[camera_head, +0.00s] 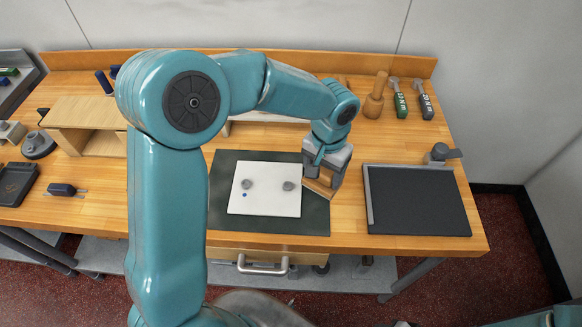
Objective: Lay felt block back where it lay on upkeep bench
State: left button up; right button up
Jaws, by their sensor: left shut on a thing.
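My left arm reaches in from the left, and its gripper (323,172) is over the right edge of the dark green mat (222,218). The gripper is shut on a small brown and grey block (319,187), which I take to be the felt block. The fingers hide part of it. I cannot tell whether its underside touches the mat. The wooden upkeep bench (345,222) lies below. My right gripper is not in view; only a bit of teal arm shows at the bottom right corner.
A white sheet (264,207) with two small grey pieces lies on the mat. A dark grey plate (418,205) lies to the right. A wooden box-like stand (84,125) is at left. Bare wood lies between mat and plate.

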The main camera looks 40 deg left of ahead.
aim_at(323, 172)
pick_arm(q)
notch_tip(323, 172, up, 3)
jog(key=shift+r+p, duration=0.2)
jog(key=shift+p, duration=0.75)
jog(key=shift+f, duration=0.1)
jog(key=shift+s, duration=0.1)
